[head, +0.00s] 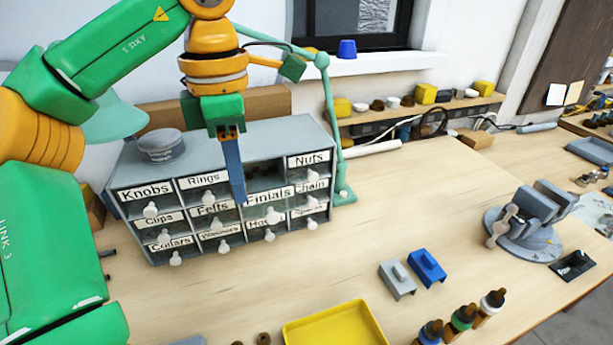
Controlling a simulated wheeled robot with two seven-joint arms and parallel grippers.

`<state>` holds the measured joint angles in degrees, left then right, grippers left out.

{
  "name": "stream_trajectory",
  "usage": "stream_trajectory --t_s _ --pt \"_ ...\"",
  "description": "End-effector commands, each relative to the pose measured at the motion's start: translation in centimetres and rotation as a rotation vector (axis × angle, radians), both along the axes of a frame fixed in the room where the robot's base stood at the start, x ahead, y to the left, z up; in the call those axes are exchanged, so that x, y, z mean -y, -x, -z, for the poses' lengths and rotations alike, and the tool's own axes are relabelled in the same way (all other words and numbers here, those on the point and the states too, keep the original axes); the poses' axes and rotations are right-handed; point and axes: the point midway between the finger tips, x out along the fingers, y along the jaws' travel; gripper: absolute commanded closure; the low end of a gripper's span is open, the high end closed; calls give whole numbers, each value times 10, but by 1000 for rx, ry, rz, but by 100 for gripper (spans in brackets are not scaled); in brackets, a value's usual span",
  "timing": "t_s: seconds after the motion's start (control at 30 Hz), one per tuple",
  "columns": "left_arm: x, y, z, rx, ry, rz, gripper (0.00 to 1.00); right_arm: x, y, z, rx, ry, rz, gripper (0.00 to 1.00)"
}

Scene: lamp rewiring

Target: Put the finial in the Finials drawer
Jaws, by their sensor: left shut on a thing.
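The grey drawer cabinet (235,135) stands on the bench with labelled drawers and pale knobs. The Finials drawer (268,195), in the top row, looks pulled out, with its dark inside showing behind the label. My left gripper (239,190) points down at the left side of this drawer. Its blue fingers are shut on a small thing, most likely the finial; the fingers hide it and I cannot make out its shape. I cannot tell whether the fingertips are over the drawer or in front of it. My right gripper is not in view.
A round grey tin (161,146) sits on top of the cabinet. A green lamp arm (330,120) stands close to its right side. A yellow tray (335,325), grey and blue blocks (427,267), bottles (463,318) and a vise (525,222) lie rightward. The bench centre is clear.

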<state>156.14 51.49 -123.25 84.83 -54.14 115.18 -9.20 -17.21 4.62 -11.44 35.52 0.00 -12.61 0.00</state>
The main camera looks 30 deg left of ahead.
Motion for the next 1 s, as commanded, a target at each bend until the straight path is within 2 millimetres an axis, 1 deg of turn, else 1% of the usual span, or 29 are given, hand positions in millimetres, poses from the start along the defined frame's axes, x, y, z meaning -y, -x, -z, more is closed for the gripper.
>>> stream_trajectory --t_s 0.07,0.2,0.27,0.3,0.4,0.47,0.5,0.63,0.7,0.8,1.0 --pt "-11 -14 11 -9 3 -7 100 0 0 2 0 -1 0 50" --pt "-38 -52 34 -13 4 -9 100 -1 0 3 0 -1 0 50" --pt "-50 -68 42 -12 2 -9 100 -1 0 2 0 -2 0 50" --pt "-55 -76 59 -10 2 -5 100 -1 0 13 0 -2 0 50" --pt "-65 -90 79 -6 1 -2 100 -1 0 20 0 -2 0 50" --pt "-69 -95 86 -9 2 -2 100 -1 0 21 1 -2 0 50" --pt "-72 -98 84 -8 1 -3 100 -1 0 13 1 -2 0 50" --pt "-78 -106 96 -8 -1 -3 100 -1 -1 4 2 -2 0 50" --pt "-79 -107 115 -6 -2 1 100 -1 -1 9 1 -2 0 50" --pt "-79 -107 127 -5 -3 1 100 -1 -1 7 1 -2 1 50" --pt "-78 -107 129 -2 -2 0 100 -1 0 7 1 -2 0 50"
